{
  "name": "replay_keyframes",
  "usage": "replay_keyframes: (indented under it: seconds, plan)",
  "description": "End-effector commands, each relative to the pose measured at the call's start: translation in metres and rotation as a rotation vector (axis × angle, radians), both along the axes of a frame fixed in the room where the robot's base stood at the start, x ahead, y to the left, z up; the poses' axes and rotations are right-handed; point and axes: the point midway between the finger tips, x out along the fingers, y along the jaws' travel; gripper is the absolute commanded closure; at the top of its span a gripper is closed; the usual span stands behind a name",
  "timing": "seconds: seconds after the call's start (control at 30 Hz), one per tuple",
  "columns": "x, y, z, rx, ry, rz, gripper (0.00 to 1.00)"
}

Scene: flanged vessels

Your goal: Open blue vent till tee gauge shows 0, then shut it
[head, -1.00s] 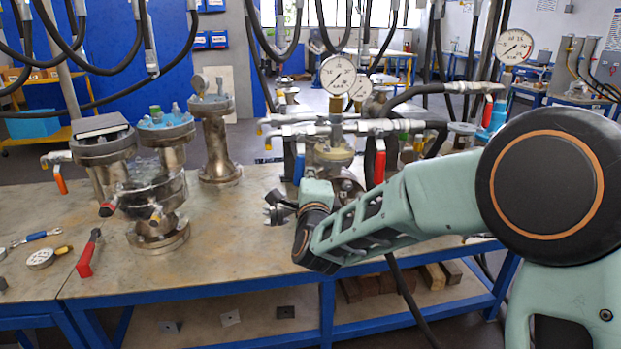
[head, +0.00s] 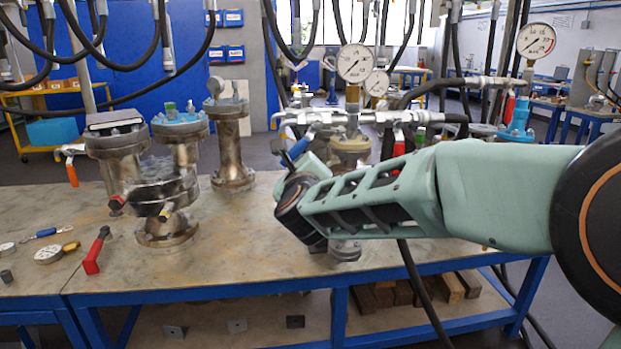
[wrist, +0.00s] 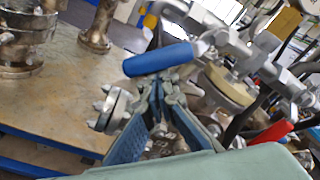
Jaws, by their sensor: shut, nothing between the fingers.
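The blue vent handle (head: 299,149) sits at the left end of the tee pipework (head: 340,118) and is tilted. In the wrist view the blue handle (wrist: 158,60) lies nearly level across the picture, just beyond my fingertips. My gripper (head: 285,150) is close beside it in the head view. In the wrist view my gripper (wrist: 158,88) is shut and empty, its tips at or very near the handle's underside; I cannot tell if they touch. The tee gauge (head: 355,62) stands above the pipework; its reading is too small to tell.
A red handle (head: 398,143) hangs right of the tee, close to my forearm. Another gauge (head: 377,83) is behind, and one more (head: 536,40) stands at right. Flanged vessels (head: 165,195) and a red-handled tool (head: 96,250) are on the left bench. Hoses hang above.

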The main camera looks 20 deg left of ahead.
Motion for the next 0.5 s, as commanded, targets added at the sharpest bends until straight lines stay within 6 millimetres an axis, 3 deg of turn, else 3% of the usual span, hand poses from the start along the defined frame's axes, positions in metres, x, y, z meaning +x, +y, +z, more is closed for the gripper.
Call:
replay_keyframes:
  seconds: [0.5]
  plan:
    - [-0.016, 0.026, 0.027, 0.413, 0.248, 0.002, 1.0]
